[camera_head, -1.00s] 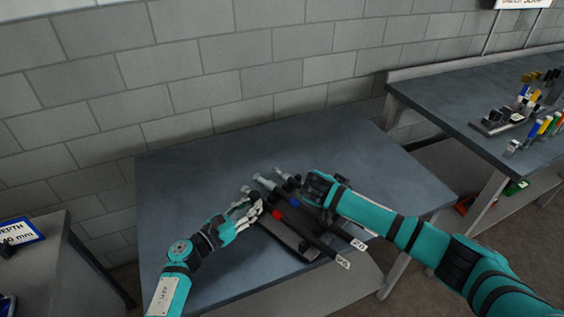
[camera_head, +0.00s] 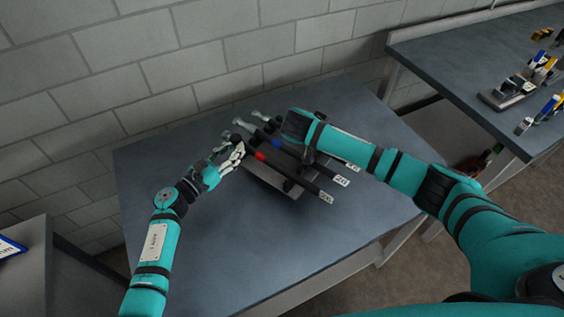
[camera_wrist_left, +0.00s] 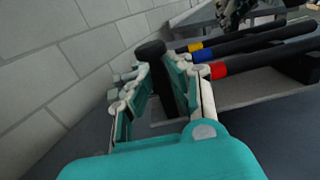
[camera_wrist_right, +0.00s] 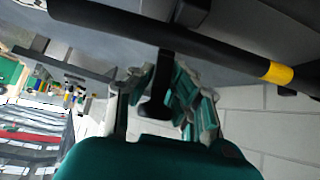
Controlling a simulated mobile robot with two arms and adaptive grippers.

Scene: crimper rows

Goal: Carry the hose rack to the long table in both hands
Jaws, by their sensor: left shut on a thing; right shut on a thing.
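The hose rack (camera_head: 268,180) is a dark grey tray with several black hoses side by side, banded red, blue and yellow, with white number tags on their near ends. It is over the smaller grey table (camera_head: 180,250); I cannot tell whether it touches the top. My left gripper (camera_head: 238,152) is shut on a dark upright handle (camera_wrist_left: 151,52) at the rack's left end. My right gripper (camera_head: 292,128) is at the rack's right side, shut on a dark handle (camera_wrist_right: 157,108); my arm hides part of that side. A long table (camera_head: 450,75) stands at the right.
A small rack of coloured tools (camera_head: 520,88) sits on the long table, with bare surface to its left. A gap separates the two tables. Block wall (camera_head: 200,60) stands behind. Another bench with a blue-edged sign (camera_head: 10,247) is at the left edge.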

